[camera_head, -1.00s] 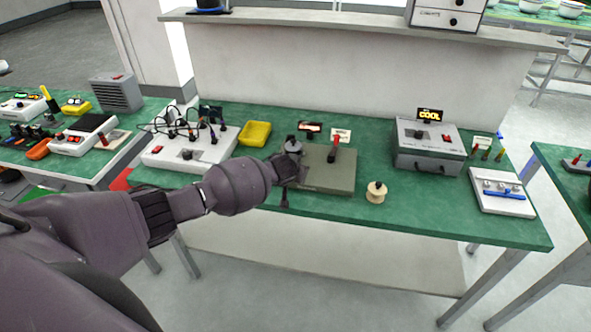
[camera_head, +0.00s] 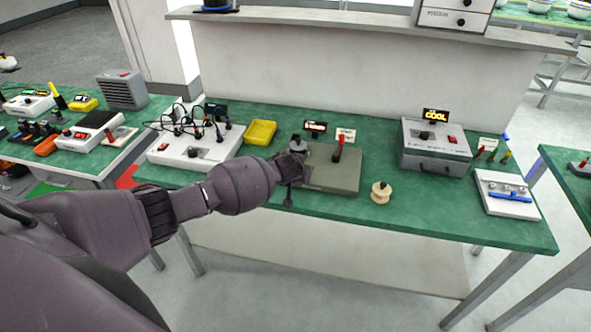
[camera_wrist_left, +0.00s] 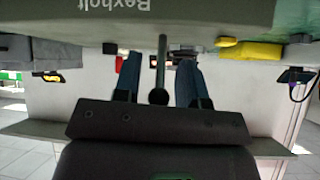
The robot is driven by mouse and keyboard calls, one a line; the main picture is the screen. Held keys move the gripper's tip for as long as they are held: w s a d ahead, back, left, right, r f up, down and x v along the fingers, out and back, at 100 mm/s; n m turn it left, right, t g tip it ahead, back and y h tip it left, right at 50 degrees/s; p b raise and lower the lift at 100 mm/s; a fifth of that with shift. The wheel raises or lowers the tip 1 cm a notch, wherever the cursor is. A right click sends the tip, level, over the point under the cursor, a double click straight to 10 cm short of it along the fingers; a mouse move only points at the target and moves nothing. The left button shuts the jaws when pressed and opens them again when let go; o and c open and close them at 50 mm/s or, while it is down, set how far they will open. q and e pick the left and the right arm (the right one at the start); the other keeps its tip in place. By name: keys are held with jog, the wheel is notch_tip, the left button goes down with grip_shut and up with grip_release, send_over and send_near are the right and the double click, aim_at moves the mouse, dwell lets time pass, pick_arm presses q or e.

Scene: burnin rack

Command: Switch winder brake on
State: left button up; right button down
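The winder is an olive-grey box (camera_head: 330,170) on the green bench, with a grey spool post (camera_head: 298,144) and an upright red-handled lever (camera_head: 339,150) on top. My left gripper (camera_head: 290,178) is at its left front side, mostly hidden by my own wrist. In the left wrist view, the winder body (camera_wrist_left: 200,12) fills one edge, with printed lettering. A thin dark rod with a black ball end (camera_wrist_left: 159,96) lies between the two blue-grey fingers of my left gripper (camera_wrist_left: 158,66). The fingers are apart, with gaps on both sides of the rod. My right gripper is not in view.
A cream spool (camera_head: 381,192) stands right of the winder. A white box with cables (camera_head: 185,152) and a yellow tray (camera_head: 261,132) are to the left. A grey box (camera_head: 433,160) under a "COOL" display and a white fixture (camera_head: 507,206) stand right. The front bench strip is mostly clear.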

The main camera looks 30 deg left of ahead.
pick_arm(q)
jog(key=p+v, duration=0.1)
jog(key=v, duration=0.9)
jog(key=shift+r, duration=0.1)
dwell(0.3)
jog(key=d+r+m+t+h, duration=0.3)
jog(key=d+r+m, duration=0.2)
jog(key=d, duration=0.1)
jog(key=s+d+m+t+h, duration=0.1)
jog(key=s+d+m+h, duration=0.1)
jog(key=s, duration=0.3)
jog(key=s+a+f+n+y, duration=0.1)
jog(key=s+f+n, duration=0.1)
jog(key=s+f, duration=0.3)
jog(key=s+a+f+n+g+y, duration=0.1)
jog(key=s+f, duration=0.3)
jog(key=s, duration=0.8)
jog(key=s+a+f+n+g+y, duration=0.1)
jog(key=s+a+f+n, duration=0.1)
jog(key=s+f, duration=0.3)
jog(key=s+a, duration=0.1)
jog(key=s, duration=0.3)
jog(key=shift+a+f+n+y, duration=0.2)
jog(key=shift+f+n+y, duration=0.15)
jog(key=shift+n+y, duration=0.05)
